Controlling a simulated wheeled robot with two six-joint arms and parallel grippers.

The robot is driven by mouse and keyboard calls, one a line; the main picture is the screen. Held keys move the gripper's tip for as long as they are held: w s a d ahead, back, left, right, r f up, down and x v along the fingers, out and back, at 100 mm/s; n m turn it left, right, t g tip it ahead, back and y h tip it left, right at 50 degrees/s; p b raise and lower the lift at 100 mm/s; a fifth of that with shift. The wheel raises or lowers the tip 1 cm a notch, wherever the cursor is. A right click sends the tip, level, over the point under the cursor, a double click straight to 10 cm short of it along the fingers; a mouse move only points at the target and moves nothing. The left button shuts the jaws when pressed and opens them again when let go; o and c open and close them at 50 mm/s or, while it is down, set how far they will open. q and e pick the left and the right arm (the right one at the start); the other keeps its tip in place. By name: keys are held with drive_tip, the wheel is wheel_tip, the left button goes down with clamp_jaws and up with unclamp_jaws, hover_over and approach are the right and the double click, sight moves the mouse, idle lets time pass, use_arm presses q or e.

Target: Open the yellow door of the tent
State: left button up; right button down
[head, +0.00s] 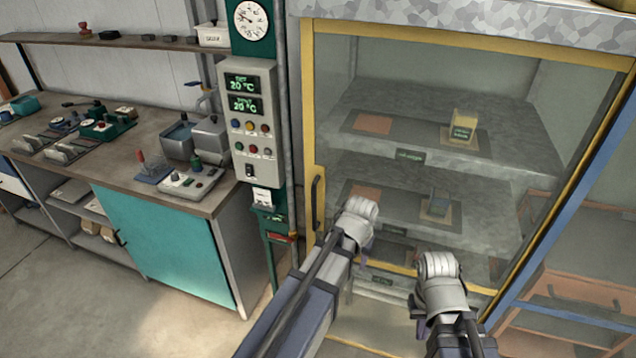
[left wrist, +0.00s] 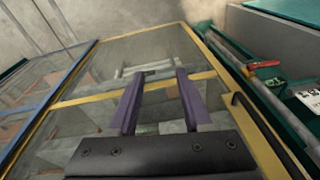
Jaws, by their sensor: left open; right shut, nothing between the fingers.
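The tent's yellow-framed glass door (head: 310,100) stands in front of grey shelves and looks shut. Its dark upright handle (head: 318,203) is on the left side of the frame. In the left wrist view the door frame (left wrist: 225,85) crosses the picture, with the handle (left wrist: 262,130) at the right. My left gripper (head: 366,248) is in front of the lower door, right of the handle and apart from it. Its two purple fingers are open and empty in the left wrist view (left wrist: 158,85). My right gripper (head: 420,322) is lower right, shut and empty; its fingers are mostly hidden.
A control box (head: 249,120) with displays and buttons is mounted left of the door. A workbench (head: 130,165) with tools and a teal cabinet stands at the left. Inside the tent, small blocks (head: 463,128) rest on the shelves. The floor (head: 110,320) at lower left is clear.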

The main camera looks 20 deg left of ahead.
use_arm(q)
drive_tip(key=w+a+r+n+t+p, duration=0.1)
drive_tip(key=w+a+r+n+p, duration=0.1)
drive_tip(key=w+a+r+p, duration=0.45)
wheel_tip(320, 180, up, 6)
drive_tip(key=n+t+p, duration=0.1)
drive_tip(key=n+p, duration=0.1)
hover_over(314, 196)
drive_tip(key=s, duration=0.2)
drive_tip(key=shift+s+d+f+y, duration=0.1)
drive_tip(key=shift+d+f+y, duration=0.1)
drive_tip(key=shift+y, duration=0.1)
use_arm(e)
wheel_tip(314, 196, up, 11)
use_arm(q)
drive_tip(key=b+x, duration=0.7)
drive_tip(key=shift+w+f+b, duration=0.2)
drive_tip(key=shift+f+b, duration=0.15)
drive_tip(key=shift+f, duration=0.05)
use_arm(e)
wheel_tip(314, 196, down, 8)
drive_tip(key=shift+r, duration=0.25)
use_arm(q)
clamp_jaws()
